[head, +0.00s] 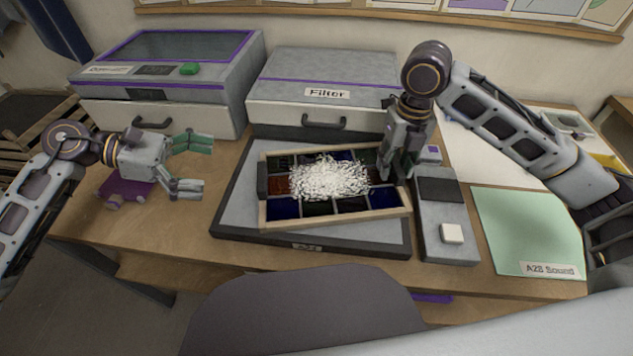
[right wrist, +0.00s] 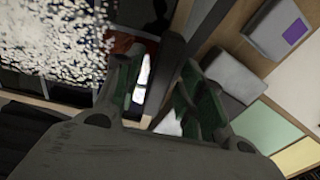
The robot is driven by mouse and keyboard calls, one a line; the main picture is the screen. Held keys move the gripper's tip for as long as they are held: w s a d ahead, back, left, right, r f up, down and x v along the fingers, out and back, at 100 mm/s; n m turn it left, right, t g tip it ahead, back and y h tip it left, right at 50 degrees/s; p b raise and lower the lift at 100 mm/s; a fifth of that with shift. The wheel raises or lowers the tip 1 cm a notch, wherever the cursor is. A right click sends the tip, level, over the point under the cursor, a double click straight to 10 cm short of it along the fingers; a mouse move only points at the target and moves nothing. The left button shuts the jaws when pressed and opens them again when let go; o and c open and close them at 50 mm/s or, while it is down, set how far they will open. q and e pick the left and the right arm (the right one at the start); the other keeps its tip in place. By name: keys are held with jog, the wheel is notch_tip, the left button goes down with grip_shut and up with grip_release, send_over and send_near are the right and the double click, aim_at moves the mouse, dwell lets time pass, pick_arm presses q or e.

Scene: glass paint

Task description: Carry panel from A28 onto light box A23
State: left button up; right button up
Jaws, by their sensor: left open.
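The panel (head: 333,214) is a wooden frame with dark blue, green and red glass panes and a heap of white granules (head: 329,177) on top. It lies slightly askew on the light box (head: 233,208), a grey flat box with a dark rim and a front label too small to read surely. My right gripper (head: 396,178) points down at the panel's right end. In the right wrist view its fingers (right wrist: 160,92) stand apart around a dark bar; contact is unclear. My left gripper (head: 200,165) is open and empty, left of the light box.
A green mat (head: 528,228) labelled A28 Sound lies bare at the right. A grey device (head: 440,205) with a white button stands beside the light box. Two grey drawer units, one labelled Filter (head: 325,75), stand behind. A purple item (head: 125,190) lies at left.

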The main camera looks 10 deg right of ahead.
notch_tip(320, 180, up, 12)
dwell(1.6)
dwell(0.8)
